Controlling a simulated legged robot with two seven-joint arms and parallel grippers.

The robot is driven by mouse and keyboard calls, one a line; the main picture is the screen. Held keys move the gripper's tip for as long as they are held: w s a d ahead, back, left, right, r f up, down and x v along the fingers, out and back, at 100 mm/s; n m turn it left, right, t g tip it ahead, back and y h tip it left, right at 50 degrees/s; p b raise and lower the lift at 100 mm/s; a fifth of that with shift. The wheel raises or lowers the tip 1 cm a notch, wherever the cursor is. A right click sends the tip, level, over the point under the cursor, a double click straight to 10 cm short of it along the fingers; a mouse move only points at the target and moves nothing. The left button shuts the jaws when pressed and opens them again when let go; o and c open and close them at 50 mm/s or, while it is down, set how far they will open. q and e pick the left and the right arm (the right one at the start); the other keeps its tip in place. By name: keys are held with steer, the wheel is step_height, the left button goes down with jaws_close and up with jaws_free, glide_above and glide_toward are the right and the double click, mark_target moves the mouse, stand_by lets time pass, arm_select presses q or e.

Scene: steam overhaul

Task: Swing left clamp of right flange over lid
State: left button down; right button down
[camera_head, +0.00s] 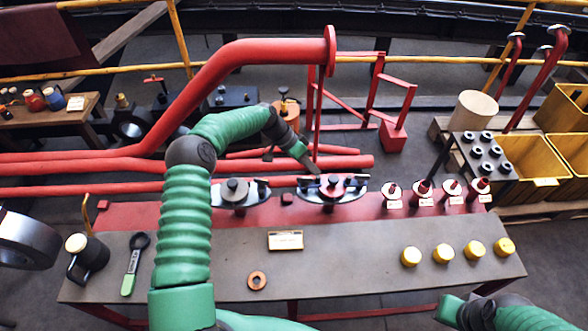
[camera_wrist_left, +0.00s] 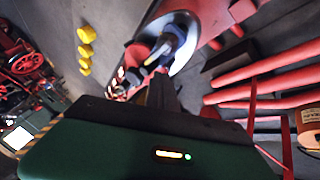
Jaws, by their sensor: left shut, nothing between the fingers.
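The right flange (camera_head: 334,196) stands on the red rear strip of the bench, with a red and dark lid fitting (camera_head: 333,182) at its middle. Its dark left clamp (camera_head: 307,184) is at the flange's left side, partly hidden by my left gripper. My left gripper (camera_head: 314,171) is shut and empty, close above the left part of this flange; I cannot tell if it touches the clamp. In the left wrist view the fingers (camera_wrist_left: 162,92) point at a pale disc (camera_wrist_left: 185,50) with blue and red parts.
The left flange (camera_head: 240,197) stands beside it. Several small red-topped fittings (camera_head: 422,190) stand to the right, and yellow caps (camera_head: 443,253) lie in front. A red pipe (camera_head: 250,52) rises behind.

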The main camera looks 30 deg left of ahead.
arm_select(q)
steer(key=shift+d, duration=0.2)
steer(key=shift+a+r, duration=0.1)
steer(key=shift+a, duration=0.05)
steer(key=shift+a+r, duration=0.2)
steer(key=shift+r, duration=0.05)
steer(key=p+v, duration=0.2)
steer(key=v, duration=1.4)
steer(key=shift+a, duration=0.1)
